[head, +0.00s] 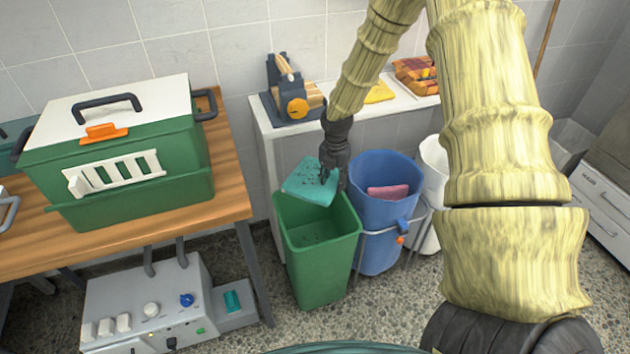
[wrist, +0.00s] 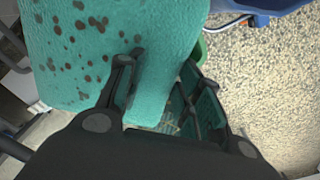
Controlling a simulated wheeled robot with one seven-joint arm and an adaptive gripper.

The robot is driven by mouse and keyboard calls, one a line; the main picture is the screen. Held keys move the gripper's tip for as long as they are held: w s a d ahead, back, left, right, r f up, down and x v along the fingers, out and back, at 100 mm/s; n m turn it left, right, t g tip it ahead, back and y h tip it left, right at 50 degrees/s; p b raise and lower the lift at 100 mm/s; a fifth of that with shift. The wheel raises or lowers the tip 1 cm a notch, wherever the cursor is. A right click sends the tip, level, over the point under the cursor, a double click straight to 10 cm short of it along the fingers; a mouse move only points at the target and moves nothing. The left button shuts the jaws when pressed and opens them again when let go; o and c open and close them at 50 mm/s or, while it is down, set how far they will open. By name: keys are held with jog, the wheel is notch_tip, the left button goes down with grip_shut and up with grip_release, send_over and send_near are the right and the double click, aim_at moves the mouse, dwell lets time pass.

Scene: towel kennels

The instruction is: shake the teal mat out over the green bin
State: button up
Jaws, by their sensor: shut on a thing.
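The teal mat (head: 308,181) hangs from my gripper (head: 335,172) above the open mouth of the green bin (head: 318,252) in the head view. Dark specks show on the mat, and a few show inside the bin. In the wrist view the mat (wrist: 120,45) has brown spots, and its edge lies between the fingers of my gripper (wrist: 155,75). My gripper is shut on the mat. A small part of the green bin shows behind the fingers, mostly hidden.
A blue bin (head: 383,215) with a pink cloth (head: 388,192) inside stands right beside the green bin. A white bin (head: 434,165) stands beyond it. A wooden table (head: 225,180) with a green pet carrier (head: 130,150) is at left. A white ledge runs behind.

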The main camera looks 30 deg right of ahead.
notch_tip(320, 180, up, 7)
jog(key=p, duration=0.6)
jog(key=shift+r, duration=0.1)
notch_tip(320, 180, down, 7)
jog(key=shift+f+b, duration=0.2)
jog(key=shift+b, duration=0.85)
notch_tip(320, 180, up, 8)
jog(key=p, duration=0.6)
jog(key=shift+f, duration=0.25)
notch_tip(320, 180, down, 7)
jog(key=b, duration=0.2)
jog(key=shift+f+b, duration=0.2)
jog(key=shift+b, duration=0.2)
notch_tip(320, 180, up, 7)
jog(key=p, duration=0.6)
jog(key=shift+r, duration=0.1)
notch_tip(320, 180, down, 7)
jog(key=b, duration=0.3)
jog(key=shift+f, duration=0.2)
jog(key=shift+r, duration=0.15)
